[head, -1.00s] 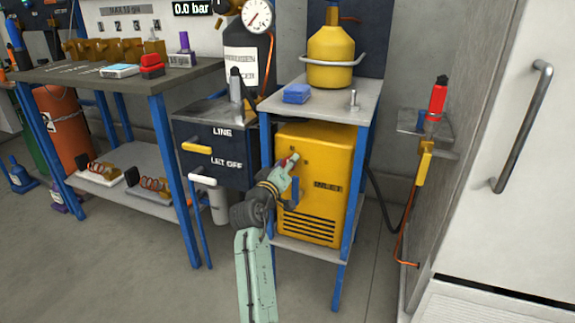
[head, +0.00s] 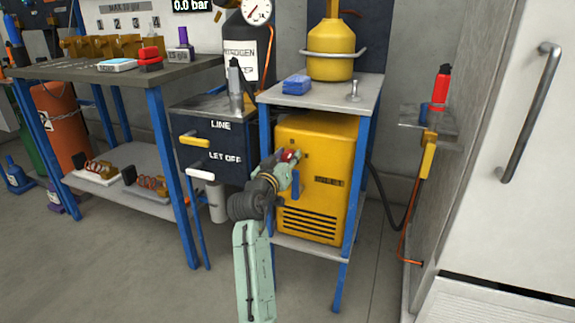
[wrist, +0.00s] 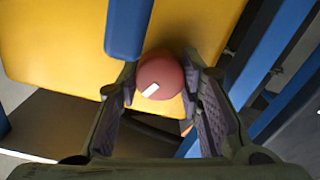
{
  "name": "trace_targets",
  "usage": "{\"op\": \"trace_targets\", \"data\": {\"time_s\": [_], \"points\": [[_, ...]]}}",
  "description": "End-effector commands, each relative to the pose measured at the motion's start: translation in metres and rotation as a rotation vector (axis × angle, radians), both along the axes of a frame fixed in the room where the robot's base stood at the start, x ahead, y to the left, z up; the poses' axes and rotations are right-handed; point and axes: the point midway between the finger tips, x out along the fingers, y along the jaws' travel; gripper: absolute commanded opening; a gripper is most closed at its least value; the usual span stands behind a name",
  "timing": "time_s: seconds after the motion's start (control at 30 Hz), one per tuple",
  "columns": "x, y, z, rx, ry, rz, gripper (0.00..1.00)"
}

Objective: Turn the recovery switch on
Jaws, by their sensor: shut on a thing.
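The yellow machine (head: 325,165) stands on the lower shelf of the small blue-legged stand. A round red knob (wrist: 158,68) with a white mark is on its front and appears to be the recovery switch. My gripper (head: 287,160) is at the upper left of the machine's front. In the wrist view, its two padded fingers sit on either side of the knob, shut on it. The white mark slants from lower left to upper right there. In the head view, my gripper partly hides the knob.
A blue handle (wrist: 126,28) on the yellow front sits close to my gripper. The stand's blue legs (head: 355,200) flank the machine. The dark LINE / LET OFF box (head: 225,150) with yellow and white handles is to the left. The floor in front is open.

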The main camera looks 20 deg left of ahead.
Motion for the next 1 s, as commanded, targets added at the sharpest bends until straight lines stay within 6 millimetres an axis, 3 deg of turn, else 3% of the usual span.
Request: {"op": "trace_targets", "data": {"time_s": [0.5, 1.0], "points": [[0.0006, -0.0017, -0.0010, 0.418, -0.016, 0.001, 0.05], [0.0006, -0.0018, 0.0010, 0.555, -0.021, 0.002, 0.05]]}}
